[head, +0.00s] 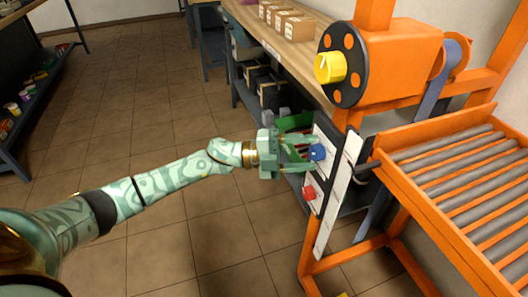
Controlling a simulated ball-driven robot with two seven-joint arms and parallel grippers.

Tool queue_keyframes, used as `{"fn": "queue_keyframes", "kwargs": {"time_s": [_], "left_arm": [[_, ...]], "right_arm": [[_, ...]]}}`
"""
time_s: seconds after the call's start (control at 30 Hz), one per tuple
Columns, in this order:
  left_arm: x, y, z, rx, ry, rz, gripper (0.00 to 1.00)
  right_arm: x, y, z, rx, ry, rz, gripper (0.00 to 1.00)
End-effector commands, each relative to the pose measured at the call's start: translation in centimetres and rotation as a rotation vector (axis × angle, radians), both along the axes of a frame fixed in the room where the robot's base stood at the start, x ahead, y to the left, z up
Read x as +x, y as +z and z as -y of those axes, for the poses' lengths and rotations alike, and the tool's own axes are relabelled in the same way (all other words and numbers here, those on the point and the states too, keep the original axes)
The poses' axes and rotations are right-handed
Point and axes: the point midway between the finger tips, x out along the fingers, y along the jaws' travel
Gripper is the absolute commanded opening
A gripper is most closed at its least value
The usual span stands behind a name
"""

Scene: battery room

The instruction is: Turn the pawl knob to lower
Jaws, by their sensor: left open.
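A blue knob (317,152) sits on a white plate on the upright panel of the orange machine. A red knob (309,192) sits below it on the same panel. A larger yellow knob (329,67) with a white mark is on a dark disc with orange dots higher up. Labels are too small to read, so I cannot tell which is the pawl knob. My left gripper (306,152) is open, its green fingers pointing right at the blue knob. The fingertips are close to it; I cannot tell whether they touch. My right gripper is not in view.
An orange-framed roller conveyor (455,180) stands on the right. A wooden bench (262,38) with several cardboard boxes (285,22) runs behind the machine. A dark shelf (38,105) with small containers is at the far left. The tiled floor between is clear.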

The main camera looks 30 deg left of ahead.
Motion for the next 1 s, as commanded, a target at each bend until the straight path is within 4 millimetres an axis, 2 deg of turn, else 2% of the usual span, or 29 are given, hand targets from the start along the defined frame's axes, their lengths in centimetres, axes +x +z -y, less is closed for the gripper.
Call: {"fn": "queue_keyframes", "kwargs": {"time_s": [0.17,0.4,0.6,0.8,1.0], "left_arm": [[-1.5,-0.1,-2.6,0.002,0.002,-0.003,0.57],[-4.8,-0.7,-8.4,0.003,0.003,-0.003,0.57],[-7.0,-1.1,-12.1,0.003,0.002,-0.004,0.57],[-7.9,-1.3,-13.7,0.001,0.001,-0.002,0.57],[-8.0,-1.3,-13.9,0.001,0.001,-0.001,0.57]], "right_arm": [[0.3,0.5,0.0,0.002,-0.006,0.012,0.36],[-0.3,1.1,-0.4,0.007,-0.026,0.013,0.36],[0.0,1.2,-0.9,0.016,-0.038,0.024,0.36],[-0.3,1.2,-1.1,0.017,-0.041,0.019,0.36],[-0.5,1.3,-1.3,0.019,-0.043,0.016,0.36]]}}
